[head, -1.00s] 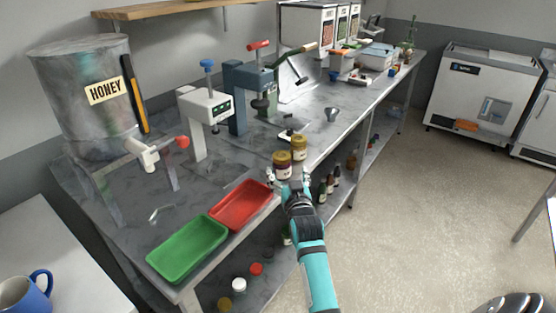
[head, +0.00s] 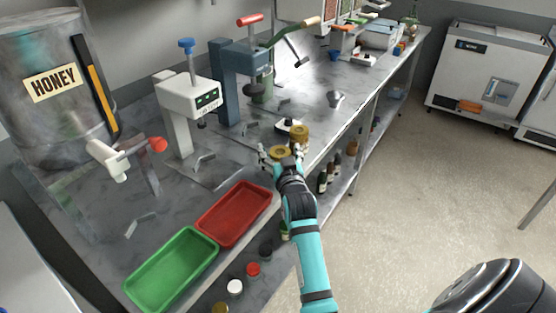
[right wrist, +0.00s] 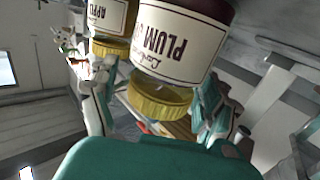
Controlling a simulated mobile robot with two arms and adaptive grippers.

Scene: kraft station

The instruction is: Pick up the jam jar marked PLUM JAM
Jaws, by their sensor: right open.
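The jar marked PLUM JAM (right wrist: 178,42) fills the upper middle of the right wrist view. It has a cream label, dark contents and a gold lid, and appears upside down there. In the head view its gold lid (head: 279,152) shows at the front edge of the bench, with its body mostly hidden by my gripper. My right gripper (head: 281,154) is open, with one finger to each side of this jar. In the right wrist view the open fingers (right wrist: 155,103) flank the lid; I cannot tell whether they touch it. My left gripper is not in view.
A second gold-lidded jar (head: 300,133), its label starting "APPL" in the wrist view (right wrist: 108,15), stands close behind. Red (head: 236,212) and green (head: 172,270) trays lie to the left. A white press (head: 187,100) and honey tank (head: 50,95) stand farther back. Bottles (head: 325,178) stand on the lower shelf.

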